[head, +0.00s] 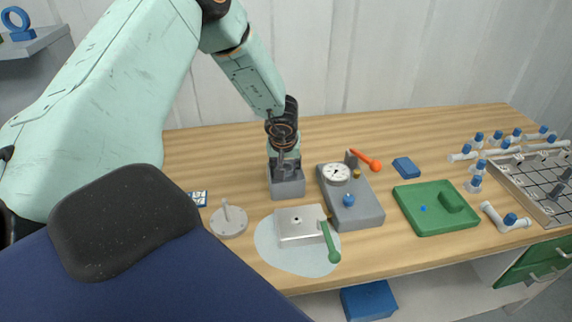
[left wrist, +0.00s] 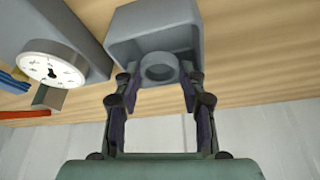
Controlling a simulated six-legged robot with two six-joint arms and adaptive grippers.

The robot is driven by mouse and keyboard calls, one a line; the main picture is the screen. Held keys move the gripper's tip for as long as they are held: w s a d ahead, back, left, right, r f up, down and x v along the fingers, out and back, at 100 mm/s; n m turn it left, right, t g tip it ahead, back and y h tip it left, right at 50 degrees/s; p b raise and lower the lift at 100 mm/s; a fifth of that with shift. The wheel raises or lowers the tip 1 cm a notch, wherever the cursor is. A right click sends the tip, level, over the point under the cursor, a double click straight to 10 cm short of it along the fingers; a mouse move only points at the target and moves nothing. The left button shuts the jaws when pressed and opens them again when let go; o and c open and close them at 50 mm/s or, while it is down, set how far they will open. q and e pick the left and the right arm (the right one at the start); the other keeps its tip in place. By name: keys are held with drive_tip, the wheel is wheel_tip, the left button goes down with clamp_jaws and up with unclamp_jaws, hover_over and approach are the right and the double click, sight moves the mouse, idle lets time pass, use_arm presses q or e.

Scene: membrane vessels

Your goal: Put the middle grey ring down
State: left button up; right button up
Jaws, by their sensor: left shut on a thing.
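A grey ring (left wrist: 160,68) shows between the fingertips of my left gripper (left wrist: 160,84) in the left wrist view. My left gripper is shut on it. In the head view my left gripper (head: 285,160) points down at an open grey box (head: 288,188), and its fingers hide the ring there. The box also shows in the left wrist view (left wrist: 122,22), right behind the ring. I cannot tell whether the ring touches the box. My right gripper is not in view.
Right of the box stands a grey block (head: 358,214) with a dial gauge (head: 336,174). In front are a round grey plate with a peg (head: 228,222) and a metal plate (head: 300,228) beside a green handle (head: 330,243). A green tray (head: 408,205) lies further right.

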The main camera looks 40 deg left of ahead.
use_arm(q)
drive_tip(key=shift+s+a+f, duration=0.15)
drive_tip(key=shift+f, duration=0.1)
drive_tip(key=shift+w+f, duration=0.2)
drive_tip(key=shift+f, duration=0.1)
drive_tip(key=o, duration=0.5)
drive_tip(key=shift+c, duration=0.2)
drive_tip(key=shift+o, duration=1.4)
drive_tip(key=shift+s, duration=0.15)
drive_tip(key=shift+r, duration=0.2)
drive_tip(key=p+v, duration=0.2)
drive_tip(key=v, duration=1)
drive_tip(key=shift+r, duration=0.5)
